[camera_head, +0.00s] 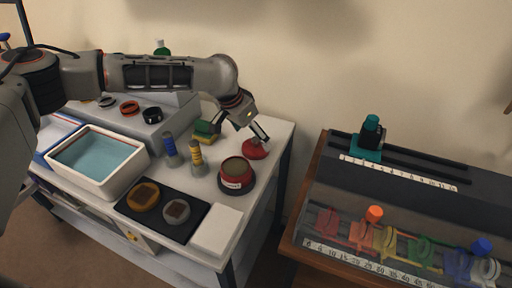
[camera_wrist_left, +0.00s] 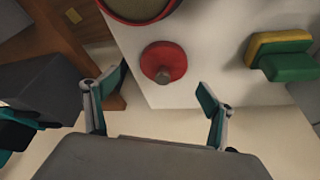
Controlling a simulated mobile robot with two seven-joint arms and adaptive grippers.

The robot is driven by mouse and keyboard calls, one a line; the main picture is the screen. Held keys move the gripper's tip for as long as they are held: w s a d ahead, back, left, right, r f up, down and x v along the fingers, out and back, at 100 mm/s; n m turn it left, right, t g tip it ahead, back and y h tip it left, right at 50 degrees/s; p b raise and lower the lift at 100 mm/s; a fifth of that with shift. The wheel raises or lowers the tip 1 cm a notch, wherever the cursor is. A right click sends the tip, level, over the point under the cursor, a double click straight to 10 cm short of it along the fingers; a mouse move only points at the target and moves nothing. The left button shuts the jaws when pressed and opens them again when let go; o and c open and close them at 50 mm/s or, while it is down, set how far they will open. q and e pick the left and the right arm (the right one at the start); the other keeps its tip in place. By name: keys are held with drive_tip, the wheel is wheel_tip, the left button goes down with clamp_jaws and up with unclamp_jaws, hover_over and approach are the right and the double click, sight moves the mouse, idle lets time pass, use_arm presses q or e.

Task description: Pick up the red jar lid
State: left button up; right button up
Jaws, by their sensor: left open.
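The red jar lid (camera_head: 256,149) lies on the white table near its back right corner. It is a round red disc with a small greyish-brown knob on top, seen clearly in the left wrist view (camera_wrist_left: 164,62). My left gripper (camera_head: 261,136) reaches down over it from behind. In the left wrist view the two fingers (camera_wrist_left: 162,95) stand wide apart, with the lid between and beyond their tips; nothing is held. A red jar (camera_head: 236,176) with a dark label band stands just in front of the lid. My right gripper is not seen.
A green and yellow sponge (camera_head: 206,132) lies left of the lid. Two small bottles (camera_head: 195,153), a dark mat (camera_head: 163,228) with round parts, and a water basin (camera_head: 60,178) stand further left. A wooden bench (camera_head: 300,214) with a rail is at right, across a gap.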

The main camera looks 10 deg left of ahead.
sight(255, 139)
use_arm(q)
drive_tip(key=x, duration=0.2)
drive_tip(key=b+x, duration=0.1)
drive_tip(key=x, duration=0.1)
drive_tip(key=shift+w+a, duration=0.15)
drive_tip(key=shift+w, duration=0.25)
drive_tip(key=shift+w+f, duration=0.1)
drive_tip(key=shift+f, duration=0.1)
drive_tip(key=c, duration=1.2)
drive_tip(key=shift+o, duration=0.2)
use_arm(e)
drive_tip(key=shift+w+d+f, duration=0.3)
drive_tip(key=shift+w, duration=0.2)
use_arm(q)
drive_tip(key=shift+r, duration=0.15)
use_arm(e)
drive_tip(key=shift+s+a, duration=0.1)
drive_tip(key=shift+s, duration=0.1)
